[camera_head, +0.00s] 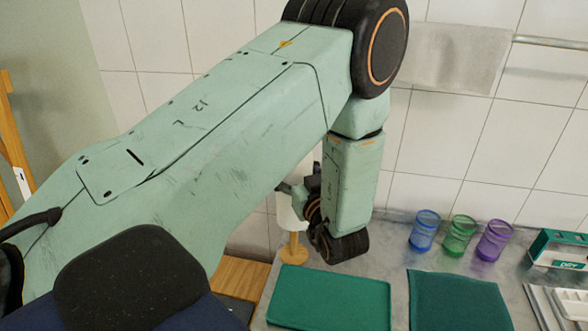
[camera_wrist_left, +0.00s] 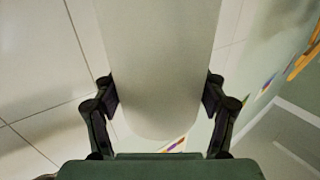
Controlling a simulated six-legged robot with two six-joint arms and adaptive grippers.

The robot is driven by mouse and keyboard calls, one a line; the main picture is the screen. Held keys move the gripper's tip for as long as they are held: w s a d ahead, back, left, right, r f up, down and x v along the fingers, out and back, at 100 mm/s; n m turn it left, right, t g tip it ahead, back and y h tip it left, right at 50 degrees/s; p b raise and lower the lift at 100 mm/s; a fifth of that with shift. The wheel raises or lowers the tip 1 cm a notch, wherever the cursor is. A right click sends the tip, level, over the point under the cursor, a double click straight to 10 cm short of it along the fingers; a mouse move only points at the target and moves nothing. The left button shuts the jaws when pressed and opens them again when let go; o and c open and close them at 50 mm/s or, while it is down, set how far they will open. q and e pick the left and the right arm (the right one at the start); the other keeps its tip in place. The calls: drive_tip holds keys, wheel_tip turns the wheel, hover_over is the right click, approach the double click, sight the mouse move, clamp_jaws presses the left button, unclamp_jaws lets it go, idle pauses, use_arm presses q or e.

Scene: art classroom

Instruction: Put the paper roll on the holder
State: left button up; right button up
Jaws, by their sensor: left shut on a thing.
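The white paper roll (camera_head: 288,215) stands upright in the head view, mostly hidden behind my left arm. It fills the middle of the left wrist view (camera_wrist_left: 160,60), between the two dark fingers. My left gripper (camera_wrist_left: 160,97) is shut on it, a finger against each side; in the head view the gripper (camera_head: 296,194) is partly covered by my arm. The wooden holder (camera_head: 293,250) shows directly below the roll, at the counter's left edge. Its upper part is hidden, so I cannot tell whether its post is inside the roll. My right gripper is not in view.
A green tray (camera_head: 330,301) and a dark green cloth (camera_head: 458,302) lie on the grey counter. Blue (camera_head: 423,232), green (camera_head: 459,237) and purple (camera_head: 494,241) cups stand near the tiled wall. A box (camera_head: 560,250) is at the right. A towel (camera_head: 440,57) hangs above.

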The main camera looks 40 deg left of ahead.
use_arm(q)
drive_tip(key=shift+f, duration=0.3)
drive_tip(key=shift+f+b, duration=1.35)
drive_tip(key=shift+f, duration=0.55)
drive_tip(key=shift+f+b, duration=1)
drive_tip(key=shift+f, duration=0.35)
drive_tip(key=shift+f+b, duration=2.25)
drive_tip(key=shift+f, duration=0.45)
drive_tip(key=o, duration=1.7)
